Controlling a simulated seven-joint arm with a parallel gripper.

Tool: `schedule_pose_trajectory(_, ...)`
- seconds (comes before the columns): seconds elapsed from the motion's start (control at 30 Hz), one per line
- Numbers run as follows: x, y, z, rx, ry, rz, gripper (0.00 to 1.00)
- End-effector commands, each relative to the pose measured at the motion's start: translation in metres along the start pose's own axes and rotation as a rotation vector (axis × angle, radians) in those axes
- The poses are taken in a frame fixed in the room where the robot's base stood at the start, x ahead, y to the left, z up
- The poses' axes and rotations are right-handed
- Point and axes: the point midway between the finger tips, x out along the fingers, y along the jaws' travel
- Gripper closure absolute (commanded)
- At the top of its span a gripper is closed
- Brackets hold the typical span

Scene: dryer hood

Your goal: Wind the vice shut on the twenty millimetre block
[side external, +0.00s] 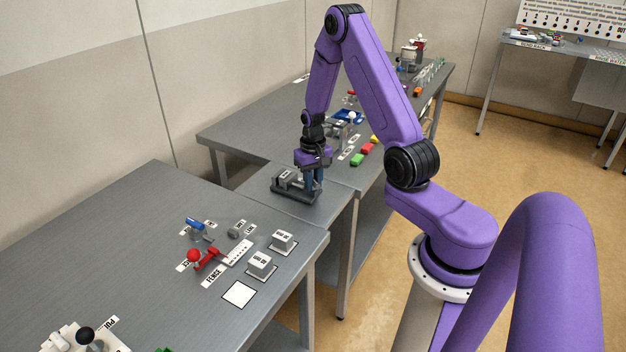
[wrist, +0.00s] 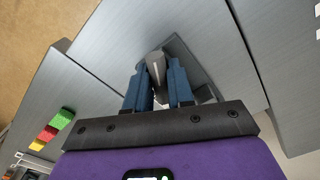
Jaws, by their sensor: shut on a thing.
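The grey vice (side external: 292,192) sits on the middle table, near its front edge. A small grey piece with a pale mark (side external: 286,176) shows at its jaws; I cannot tell if it is the twenty millimetre block or if the jaws touch it. My gripper (side external: 314,190) points down at the right end of the vice. In the wrist view my gripper's blue fingers (wrist: 158,92) are shut on a grey rounded bar, which appears to be the vice handle (wrist: 155,63). The vice's dark base (wrist: 185,55) shows behind it, and the fingers hide part of the handle.
Two labelled grey blocks, one farther (side external: 283,240) and one nearer (side external: 261,262), stand on the near table beside an empty white square (side external: 239,294). A red-knobbed lever (side external: 204,259) is close by. Coloured blocks (side external: 363,153) lie on the far table.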

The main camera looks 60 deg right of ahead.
Motion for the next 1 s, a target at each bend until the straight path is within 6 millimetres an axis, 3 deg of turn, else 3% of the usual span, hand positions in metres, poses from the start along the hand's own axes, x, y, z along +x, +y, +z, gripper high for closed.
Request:
schedule_pose_trajectory(0.2, 0.0, -0.0006, -0.0002, 0.005, 0.001, 0.0, 1.0)
schedule_pose_trajectory(0.5, 0.0001, -0.0009, -0.0002, 0.201, 0.0, 0.0, 1.0)
schedule_pose_trajectory(0.8, 0.0001, -0.0009, -0.0001, 0.218, 0.0, 0.0, 1.0)
schedule_pose_trajectory(1.0, 0.0001, -0.0007, -0.0002, 0.371, 0.0, 0.0, 1.0)
